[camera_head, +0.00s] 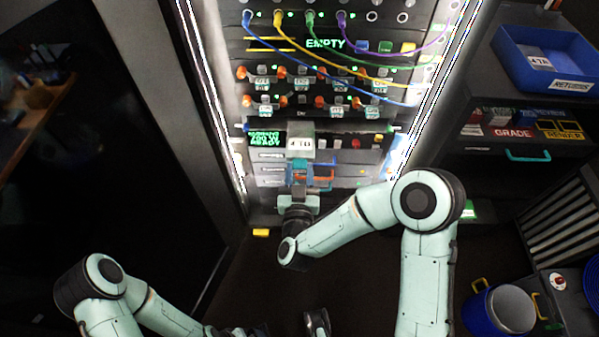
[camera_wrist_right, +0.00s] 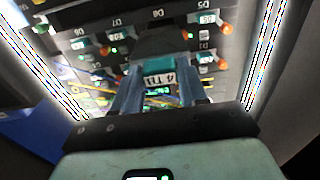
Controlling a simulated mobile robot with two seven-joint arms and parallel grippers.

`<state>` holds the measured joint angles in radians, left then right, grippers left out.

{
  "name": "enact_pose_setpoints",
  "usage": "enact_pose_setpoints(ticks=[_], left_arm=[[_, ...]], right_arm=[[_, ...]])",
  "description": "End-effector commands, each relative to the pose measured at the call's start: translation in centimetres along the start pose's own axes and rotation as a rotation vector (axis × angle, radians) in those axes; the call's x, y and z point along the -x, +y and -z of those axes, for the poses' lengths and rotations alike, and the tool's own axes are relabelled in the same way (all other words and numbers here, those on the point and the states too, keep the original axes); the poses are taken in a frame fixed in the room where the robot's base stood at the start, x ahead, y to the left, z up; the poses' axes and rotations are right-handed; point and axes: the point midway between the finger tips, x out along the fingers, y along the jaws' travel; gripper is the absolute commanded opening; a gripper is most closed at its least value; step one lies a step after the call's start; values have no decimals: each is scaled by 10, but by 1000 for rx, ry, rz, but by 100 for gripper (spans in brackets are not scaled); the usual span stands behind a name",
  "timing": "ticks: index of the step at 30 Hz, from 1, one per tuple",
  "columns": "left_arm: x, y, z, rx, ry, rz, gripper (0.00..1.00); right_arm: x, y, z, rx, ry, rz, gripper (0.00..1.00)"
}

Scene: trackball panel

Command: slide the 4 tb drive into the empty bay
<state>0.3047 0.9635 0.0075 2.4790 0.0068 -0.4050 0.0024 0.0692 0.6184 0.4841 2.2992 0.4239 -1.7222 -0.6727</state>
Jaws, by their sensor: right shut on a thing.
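The 4 TB drive (camera_head: 300,144) shows its pale label below the two rows of drives in the rack. My right gripper (camera_head: 299,172) is shut on it, in front of the lower rack panels. In the right wrist view, the drive (camera_wrist_right: 159,79) sits between the two blue fingers (camera_wrist_right: 160,92), its dark body pointing toward the drive rows. A dark gap in the lower drive row (camera_head: 301,112) looks like the empty bay, just above the drive; its inside is unclear. My left gripper (camera_head: 318,322) is at the bottom edge, partly cut off, away from the rack.
A green-lit display (camera_head: 265,139) is left of the drive. A blue tray (camera_head: 535,60) and a blue bucket (camera_head: 497,310) stand at the right.

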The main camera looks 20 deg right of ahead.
Motion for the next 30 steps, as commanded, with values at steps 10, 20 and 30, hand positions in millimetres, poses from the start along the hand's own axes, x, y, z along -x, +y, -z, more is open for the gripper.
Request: enact_pose_setpoints(ticks=[10,20,30], left_arm=[[-2,0,1,0,3,-1,100],[-4,0,2,-1,6,-1,100],[-4,0,2,-1,6,-2,100]], right_arm=[[-30,0,0,-1,4,0,13],[-54,0,0,-2,3,1,13],[-58,0,0,-1,2,2,13]])
